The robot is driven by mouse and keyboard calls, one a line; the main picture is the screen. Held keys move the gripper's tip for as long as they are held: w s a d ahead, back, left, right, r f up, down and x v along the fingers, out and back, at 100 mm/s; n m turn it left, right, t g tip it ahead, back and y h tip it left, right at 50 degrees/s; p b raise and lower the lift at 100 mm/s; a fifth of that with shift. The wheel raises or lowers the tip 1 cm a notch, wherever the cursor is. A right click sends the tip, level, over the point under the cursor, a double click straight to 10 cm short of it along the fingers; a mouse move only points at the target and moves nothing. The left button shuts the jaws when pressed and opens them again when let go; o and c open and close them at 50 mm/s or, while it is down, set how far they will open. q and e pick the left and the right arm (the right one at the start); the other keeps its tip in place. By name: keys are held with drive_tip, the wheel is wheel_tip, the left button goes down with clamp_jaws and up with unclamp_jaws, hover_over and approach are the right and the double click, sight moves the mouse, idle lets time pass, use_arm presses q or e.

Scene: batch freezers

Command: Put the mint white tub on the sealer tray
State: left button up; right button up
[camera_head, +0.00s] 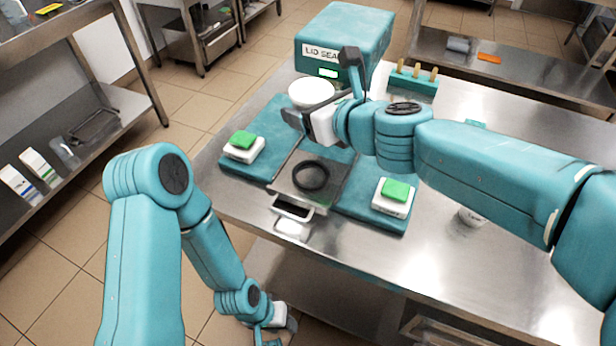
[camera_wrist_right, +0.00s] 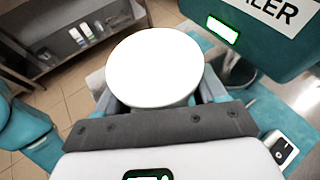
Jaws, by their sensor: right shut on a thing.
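My right gripper (camera_head: 309,104) is shut on a white tub (camera_head: 311,92) with a round, plain white top. The right wrist view shows the tub (camera_wrist_right: 156,68) between the fingers (camera_wrist_right: 157,98), roughly upright; no flavour label is readable. The tub is in front of the lid sealer and farther back than the sealer tray (camera_head: 330,194). This metal tray has a black ring (camera_head: 311,176) on it and no tub in the ring. My left gripper (camera_head: 272,328) hangs low at the bottom edge, below the table front; its jaws are unclear.
The teal lid sealer (camera_head: 352,30) stands at the back of its base. Green buttons (camera_head: 243,139) (camera_head: 395,190) flank the tray. A teal rack with wooden handles (camera_head: 413,82) stands behind. A shelf (camera_head: 95,85) is at left.

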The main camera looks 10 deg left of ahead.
sight(310, 176)
wheel_tip(310, 176, down, 14)
drive_tip(key=b, duration=1.2)
drive_tip(key=shift+f, duration=0.2)
drive_tip(key=shift+r, duration=0.2)
drive_tip(key=shift+f, duration=0.2)
drive_tip(key=o, duration=1.1)
drive_tip(key=shift+o, duration=0.2)
drive_tip(key=shift+r, duration=0.1)
drive_tip(key=shift+d+r, duration=0.1)
drive_tip(key=shift+r, duration=0.15)
drive_tip(key=p+v, duration=0.3)
drive_tip(key=v, duration=0.8)
drive_tip(key=shift+s+d, duration=0.25)
drive_tip(key=shift+s, duration=0.1)
